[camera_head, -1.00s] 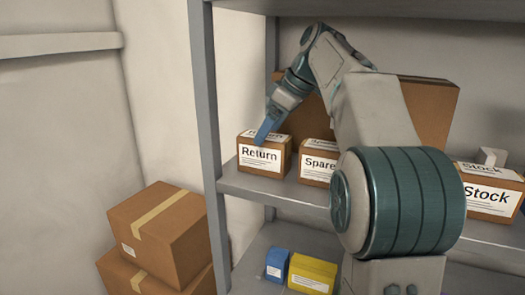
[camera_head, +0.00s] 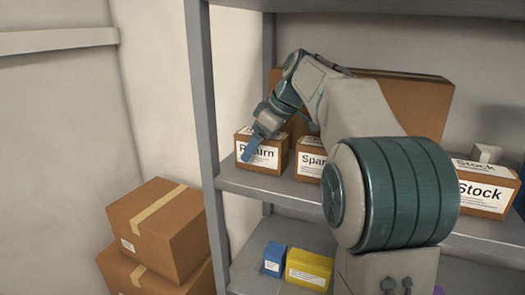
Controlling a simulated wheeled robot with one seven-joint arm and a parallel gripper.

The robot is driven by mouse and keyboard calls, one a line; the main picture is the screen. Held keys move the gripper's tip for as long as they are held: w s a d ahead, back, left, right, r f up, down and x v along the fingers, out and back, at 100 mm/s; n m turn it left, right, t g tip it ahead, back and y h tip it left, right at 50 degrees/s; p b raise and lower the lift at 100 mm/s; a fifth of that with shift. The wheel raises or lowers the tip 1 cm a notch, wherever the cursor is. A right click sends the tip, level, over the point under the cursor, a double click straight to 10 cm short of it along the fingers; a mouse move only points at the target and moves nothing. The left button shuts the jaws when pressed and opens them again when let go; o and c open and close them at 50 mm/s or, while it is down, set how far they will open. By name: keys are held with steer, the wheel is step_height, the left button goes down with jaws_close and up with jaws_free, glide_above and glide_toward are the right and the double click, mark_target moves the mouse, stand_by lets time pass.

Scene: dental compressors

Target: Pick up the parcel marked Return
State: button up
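The parcel marked Return (camera_head: 276,160) is a small brown box with a white label. It stands on the middle shelf at the left end, near the grey shelf post. My gripper (camera_head: 246,157) has blue fingers and points down to the left, in front of the parcel's label, hiding part of the word. The fingers overlap in this view, so I cannot tell whether they are apart or whether they touch the parcel.
A parcel marked Spare (camera_head: 308,163) stands just right of Return, partly behind my arm. A Stock parcel (camera_head: 484,192) is farther right. A large brown box (camera_head: 425,103) stands behind. The grey post (camera_head: 206,130) is close on the left. Blue (camera_head: 274,259) and yellow (camera_head: 309,268) boxes sit on the shelf below.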

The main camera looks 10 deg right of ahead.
steer(key=shift+f, duration=0.25)
steer(key=shift+c, duration=0.3)
steer(key=c, duration=1.2)
steer(key=shift+o, duration=0.2)
steer(key=shift+r, duration=0.1)
